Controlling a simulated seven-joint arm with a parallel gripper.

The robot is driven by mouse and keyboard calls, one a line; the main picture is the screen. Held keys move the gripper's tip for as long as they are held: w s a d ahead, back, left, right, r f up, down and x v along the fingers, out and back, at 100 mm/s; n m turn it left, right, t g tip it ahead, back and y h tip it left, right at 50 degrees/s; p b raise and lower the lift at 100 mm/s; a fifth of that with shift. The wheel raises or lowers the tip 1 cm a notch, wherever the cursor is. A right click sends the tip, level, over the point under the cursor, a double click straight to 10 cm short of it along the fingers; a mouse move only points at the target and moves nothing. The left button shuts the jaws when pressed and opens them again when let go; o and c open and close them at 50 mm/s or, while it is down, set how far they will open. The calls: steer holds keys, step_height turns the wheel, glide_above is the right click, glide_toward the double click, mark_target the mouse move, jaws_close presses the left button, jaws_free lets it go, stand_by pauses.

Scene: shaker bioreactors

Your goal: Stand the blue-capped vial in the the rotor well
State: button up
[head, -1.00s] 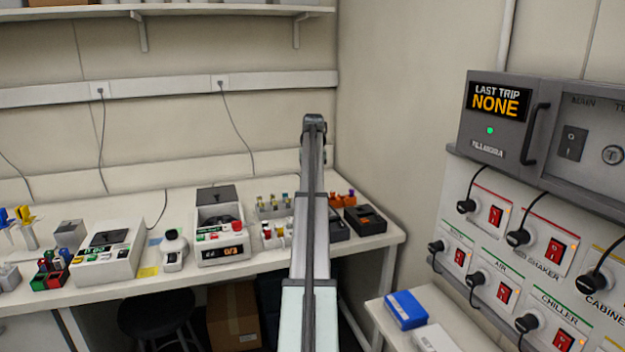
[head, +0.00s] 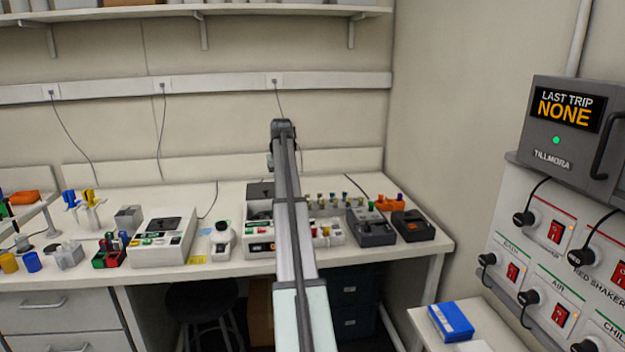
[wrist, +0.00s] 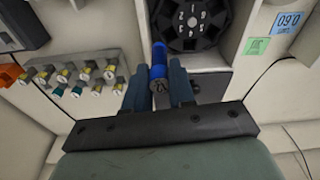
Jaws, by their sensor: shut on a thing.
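In the wrist view my gripper (wrist: 158,88) is shut on the blue-capped vial (wrist: 158,62), with a dark finger on each side of it. The black numbered rotor (wrist: 190,20) lies just beyond and to the right of the vial, inside an open white machine. The vial appears to be above the bench and apart from the rotor. In the head view my arm covers part of this white machine (head: 258,240), and the held vial cannot be made out. Which rotor wells are free is too small to tell.
A rack of capped vials (wrist: 85,75) stands left of my gripper in the wrist view. In the head view, dark devices (head: 372,230) stand to the right and a white instrument (head: 160,250) to the left. A shelf (head: 200,12) runs above the bench.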

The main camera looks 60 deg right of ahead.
glide_above(268, 216)
steer(key=s+a, duration=0.2)
steer(key=s, duration=0.1)
steer(key=a, duration=0.1)
steer(key=s+a+f, duration=0.1)
steer(key=a+n, duration=0.1)
steer(key=shift+s+f, duration=0.25)
steer(key=shift+f, duration=0.1)
steer(key=shift+d+f, duration=0.1)
steer(key=shift+f, duration=2.2)
steer(key=shift+f, duration=2)
steer(key=o, duration=0.9)
